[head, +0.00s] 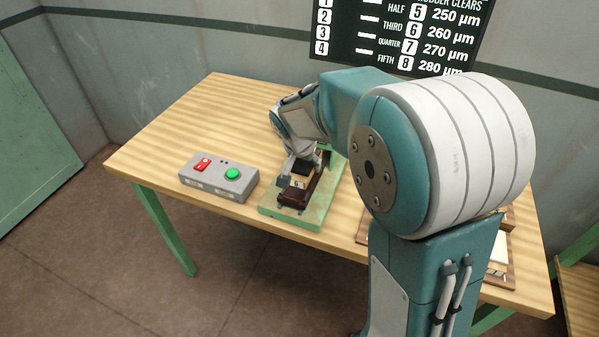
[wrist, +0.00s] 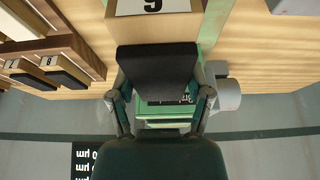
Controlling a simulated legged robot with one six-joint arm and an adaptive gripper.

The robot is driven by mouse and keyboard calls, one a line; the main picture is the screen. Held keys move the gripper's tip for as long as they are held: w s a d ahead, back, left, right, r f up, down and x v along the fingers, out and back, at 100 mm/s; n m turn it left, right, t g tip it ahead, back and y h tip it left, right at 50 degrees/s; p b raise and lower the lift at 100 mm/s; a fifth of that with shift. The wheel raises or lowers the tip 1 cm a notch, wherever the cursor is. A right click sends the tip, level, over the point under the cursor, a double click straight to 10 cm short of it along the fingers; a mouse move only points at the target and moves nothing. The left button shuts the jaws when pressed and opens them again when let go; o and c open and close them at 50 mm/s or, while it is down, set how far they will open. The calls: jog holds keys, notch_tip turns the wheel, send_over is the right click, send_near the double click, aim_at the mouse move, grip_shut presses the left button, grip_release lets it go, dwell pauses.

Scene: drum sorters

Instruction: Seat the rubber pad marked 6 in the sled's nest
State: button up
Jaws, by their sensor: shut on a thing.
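My gripper (wrist: 160,98) is shut on the rubber pad (wrist: 158,66), a black block on a wooden backing with a white label. The label carries a digit that looks like a 9, cut by the top of the wrist view; the wall board's writing is upside down in that view, so it may be a 6. In the head view my gripper (head: 297,172) is over the sled fixture, a green base (head: 307,217) with dark brown and grey parts. The sled's nest is hidden, and I cannot tell whether the pad touches it.
A grey control box (head: 218,178) with a red switch and green button stands left of the base. A wooden rack (wrist: 60,45) holds other numbered pads. My arm hides part of the table's right side. A black number board (head: 400,35) hangs on the wall.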

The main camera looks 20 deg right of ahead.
jog(key=shift+w+a+f, duration=0.2)
jog(key=shift+w+f, duration=0.6)
jog(key=shift+f, duration=0.3)
notch_tip(320, 180, down, 3)
jog(key=shift+f, duration=0.1)
jog(key=shift+a, duration=0.15)
jog(key=shift+f, duration=0.15)
jog(key=o, duration=1.2)
